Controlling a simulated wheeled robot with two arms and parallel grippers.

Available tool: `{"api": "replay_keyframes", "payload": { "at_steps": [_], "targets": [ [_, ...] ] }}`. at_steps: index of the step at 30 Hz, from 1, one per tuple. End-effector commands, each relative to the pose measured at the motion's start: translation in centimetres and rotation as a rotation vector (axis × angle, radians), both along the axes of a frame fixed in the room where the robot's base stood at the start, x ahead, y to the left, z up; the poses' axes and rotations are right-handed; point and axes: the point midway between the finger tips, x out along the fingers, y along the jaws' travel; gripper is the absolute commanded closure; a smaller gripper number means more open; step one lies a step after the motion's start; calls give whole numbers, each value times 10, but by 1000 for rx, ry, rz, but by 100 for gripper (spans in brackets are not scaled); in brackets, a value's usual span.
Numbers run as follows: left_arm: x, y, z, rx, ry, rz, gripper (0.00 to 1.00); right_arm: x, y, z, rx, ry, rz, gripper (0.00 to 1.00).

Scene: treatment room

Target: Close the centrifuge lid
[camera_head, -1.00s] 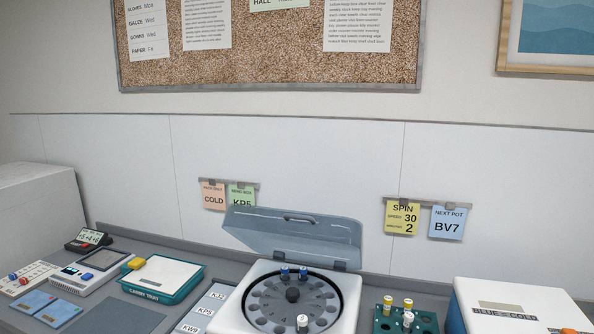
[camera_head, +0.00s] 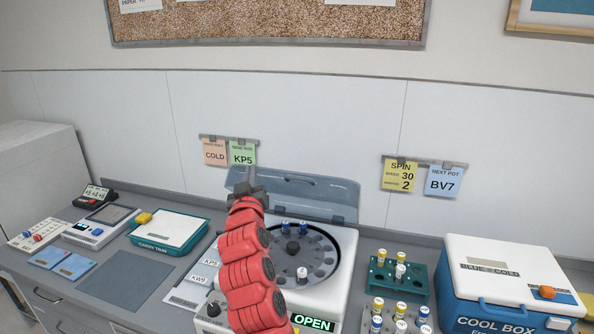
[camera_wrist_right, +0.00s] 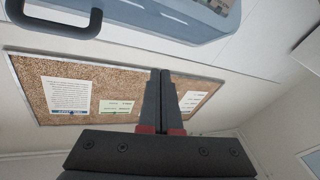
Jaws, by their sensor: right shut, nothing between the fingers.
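The white centrifuge (camera_head: 343,268) stands on the counter, with a green OPEN sign on its front. Its see-through blue-grey lid (camera_head: 318,197) is raised and leans back behind the bowl. The rotor (camera_head: 318,262) shows, with two blue-capped tubes and one white-capped tube in it. My right gripper (camera_head: 248,176) is shut and empty, at the left part of the raised lid in the head view; I cannot tell whether it touches. In the right wrist view the lid (camera_wrist_right: 200,24) and its dark handle (camera_wrist_right: 62,30) are above the shut fingers (camera_wrist_right: 161,100). My left gripper is not in view.
A green tube rack (camera_head: 382,283) and a blue-and-white cool box (camera_head: 510,280) stand right of the centrifuge. A teal tray (camera_head: 150,240) and small devices lie to the left. Note cards (camera_head: 242,154) hang on the wall behind.

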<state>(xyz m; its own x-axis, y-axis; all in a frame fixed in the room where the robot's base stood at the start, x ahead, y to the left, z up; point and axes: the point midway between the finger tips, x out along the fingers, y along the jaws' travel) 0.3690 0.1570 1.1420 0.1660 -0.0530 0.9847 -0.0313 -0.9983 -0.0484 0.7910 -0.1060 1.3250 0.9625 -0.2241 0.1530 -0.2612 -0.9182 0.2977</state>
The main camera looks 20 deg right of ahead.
Motion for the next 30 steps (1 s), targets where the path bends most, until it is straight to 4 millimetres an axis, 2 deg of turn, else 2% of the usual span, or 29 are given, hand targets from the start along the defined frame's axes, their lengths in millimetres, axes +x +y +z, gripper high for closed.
{"api": "replay_keyframes", "payload": {
  "at_steps": [1,3,6,9,14,20,30],
  "targets": [
    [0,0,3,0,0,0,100,-7,-12,25,58,31,-67,100],
    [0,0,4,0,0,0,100,-19,-32,40,148,95,-161,100],
    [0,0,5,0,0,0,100,-42,-54,50,275,179,-265,100],
    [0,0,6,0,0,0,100,-61,-65,53,377,241,-329,100],
    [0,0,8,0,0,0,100,-75,-72,52,457,290,-373,100],
    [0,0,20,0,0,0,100,-60,-87,46,464,302,-385,100],
    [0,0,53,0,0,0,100,-7,-121,29,462,300,-380,100]
  ]
}}
